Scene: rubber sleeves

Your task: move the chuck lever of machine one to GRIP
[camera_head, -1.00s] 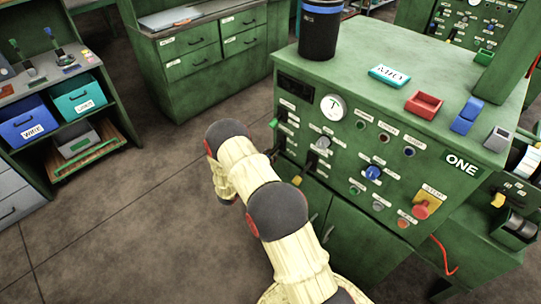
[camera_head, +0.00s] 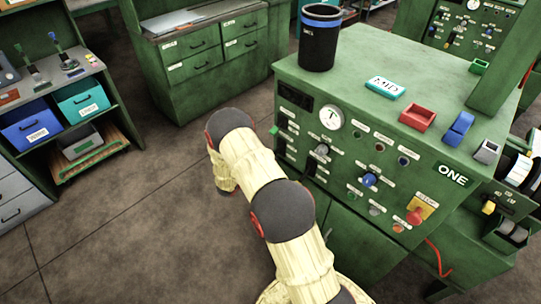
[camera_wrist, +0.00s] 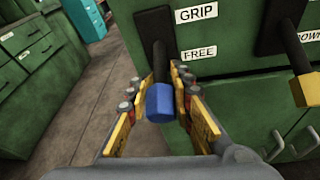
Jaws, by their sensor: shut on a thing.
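Machine ONE (camera_head: 425,140) is a green cabinet with a panel of gauges, knobs and labels. In the wrist view, the chuck lever is a dark rod with a blue knob (camera_wrist: 160,103), coming from a black slot beside the GRIP (camera_wrist: 197,13) and FREE (camera_wrist: 199,53) labels. The knob appears below the FREE label in the picture. My gripper (camera_wrist: 160,112) has its yellow and grey fingers on both sides of the lever and is shut on it near the knob. In the head view my arm hides the gripper and this lever.
A second lever with a yellow knob (camera_wrist: 306,90) is to the right in the wrist view. A red emergency knob (camera_head: 415,216) sits low on the panel. A black bin (camera_head: 320,45), a red tray (camera_head: 417,117) and a blue item (camera_head: 456,128) are on top. Floor at left is clear.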

